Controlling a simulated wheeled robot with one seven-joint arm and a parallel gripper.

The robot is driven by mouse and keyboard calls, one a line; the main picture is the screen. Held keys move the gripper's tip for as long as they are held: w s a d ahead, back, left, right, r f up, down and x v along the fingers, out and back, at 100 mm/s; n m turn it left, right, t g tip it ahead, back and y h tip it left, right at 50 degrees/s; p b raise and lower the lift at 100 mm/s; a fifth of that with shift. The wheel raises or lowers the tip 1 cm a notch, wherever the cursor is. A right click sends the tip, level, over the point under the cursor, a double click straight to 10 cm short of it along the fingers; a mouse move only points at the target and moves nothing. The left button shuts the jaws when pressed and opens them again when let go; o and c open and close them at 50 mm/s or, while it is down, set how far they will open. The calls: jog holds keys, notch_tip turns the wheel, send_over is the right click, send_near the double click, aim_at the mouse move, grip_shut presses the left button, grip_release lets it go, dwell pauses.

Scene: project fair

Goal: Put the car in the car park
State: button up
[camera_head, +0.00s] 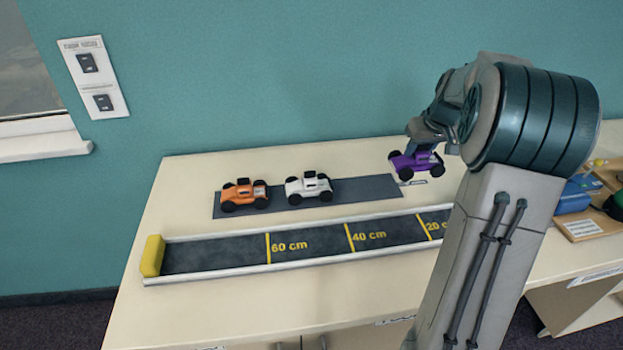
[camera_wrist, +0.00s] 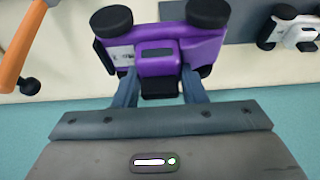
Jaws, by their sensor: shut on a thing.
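A purple toy car (camera_head: 417,164) with black wheels is in my gripper (camera_head: 420,148), held above the table near the right end of the dark grey mat. The wrist view shows the purple car (camera_wrist: 165,47) between the two fingers of my gripper (camera_wrist: 160,88), which are shut on it. The dark grey mat (camera_head: 368,189), which looks like the car park, holds an orange car (camera_head: 244,195) on its left and a white car (camera_head: 308,188) near its middle. The mat's right part is bare. The white car (camera_wrist: 297,30) also shows at the right of the wrist view.
A track (camera_head: 210,252) with yellow distance marks and a yellow end block (camera_head: 152,256) runs in front of the mat. My arm hides its right end. A blue object (camera_head: 577,190) and a wooden tray (camera_head: 583,229) are at the right. The wall (camera_head: 250,80) stands behind the table.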

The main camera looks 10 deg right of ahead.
jog(key=w+a+f+p, duration=0.1)
jog(key=w+a+f, duration=0.1)
jog(key=a+f, duration=0.1)
jog(key=w+a+f+p, duration=0.1)
jog(key=w+a+f, duration=0.1)
jog(key=w+f, duration=0.1)
jog(key=w+a+f+p, duration=0.1)
jog(key=w+a+f, duration=0.1)
jog(key=f, duration=0.3)
jog(key=shift+w+a, duration=0.3)
jog(key=shift+a, duration=0.55)
jog(key=shift+r, duration=0.1)
